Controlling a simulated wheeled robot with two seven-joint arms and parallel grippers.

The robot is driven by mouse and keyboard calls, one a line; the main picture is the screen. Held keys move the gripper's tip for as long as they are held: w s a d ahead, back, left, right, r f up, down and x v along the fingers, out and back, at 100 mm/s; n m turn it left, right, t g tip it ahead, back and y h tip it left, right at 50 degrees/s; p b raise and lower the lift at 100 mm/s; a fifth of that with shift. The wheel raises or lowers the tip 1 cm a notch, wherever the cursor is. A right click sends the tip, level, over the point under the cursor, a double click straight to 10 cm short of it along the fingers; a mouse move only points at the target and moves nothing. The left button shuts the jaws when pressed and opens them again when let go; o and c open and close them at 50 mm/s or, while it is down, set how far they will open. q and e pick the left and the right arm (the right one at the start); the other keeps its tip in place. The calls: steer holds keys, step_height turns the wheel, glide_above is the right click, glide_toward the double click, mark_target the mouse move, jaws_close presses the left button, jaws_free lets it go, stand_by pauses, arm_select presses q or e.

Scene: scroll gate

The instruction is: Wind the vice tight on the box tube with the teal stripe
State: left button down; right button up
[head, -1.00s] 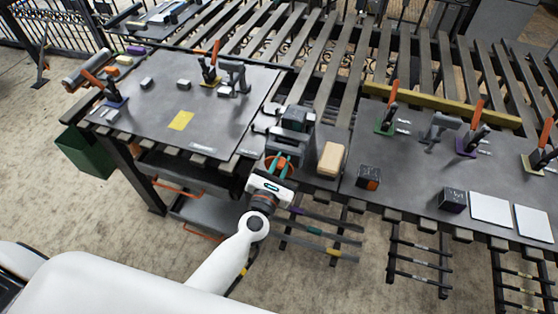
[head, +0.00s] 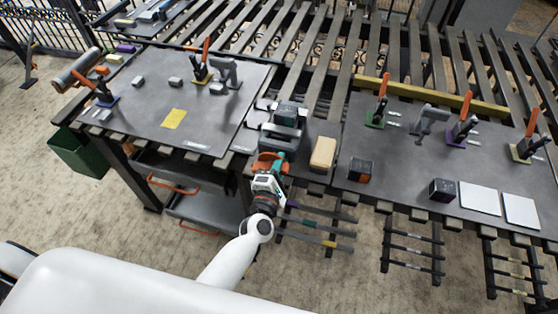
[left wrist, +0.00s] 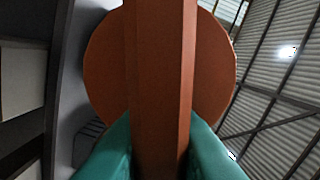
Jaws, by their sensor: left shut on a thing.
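The vice (head: 284,132) is a dark grey block with jaws on the front edge of the middle bench. Its orange handle (head: 266,160) faces me. My left gripper (head: 274,163) has teal fingers and is shut on this handle. In the left wrist view the orange bar (left wrist: 163,90) runs between the two fingers, with a round orange disc (left wrist: 105,70) behind it. A dark block shows at the vice's top; I cannot tell whether it is a clamped tube. A teal mark (head: 309,222) shows on the rack below the bench. My right gripper is not in view.
A tan block (head: 323,153) lies close to the right of the vice. Dark boxes (head: 361,170) and white plates (head: 479,198) lie farther right. Upright orange-handled tools (head: 380,100) stand at the back. The left bench (head: 150,125) has a yellow sheet.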

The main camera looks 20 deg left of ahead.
arm_select(q)
steer(key=m, duration=0.3)
steer(key=f+m, duration=0.1)
steer(key=m, duration=0.1)
steer(key=shift+f+m+p, duration=0.2)
steer(key=shift+m+p, duration=0.1)
steer(key=shift+m, duration=0.1)
steer(key=m, duration=0.2)
steer(key=f+m, duration=0.1)
steer(key=m, duration=0.1)
steer(key=shift+a, duration=0.1)
steer(key=m, duration=0.3)
steer(key=f+m+p, duration=0.1)
steer(key=shift+a+m, duration=0.35)
steer(key=shift+m, duration=0.05)
steer(key=m, duration=0.3)
steer(key=a+m, duration=0.1)
steer(key=shift+f+m, duration=0.25)
steer(key=shift+m, duration=0.15)
steer(key=shift+s, duration=0.1)
steer(key=shift+f, duration=0.1)
steer(key=c, duration=1.6)
jaws_free()
steer(key=shift+o, duration=1.2)
steer(key=shift+r, duration=0.3)
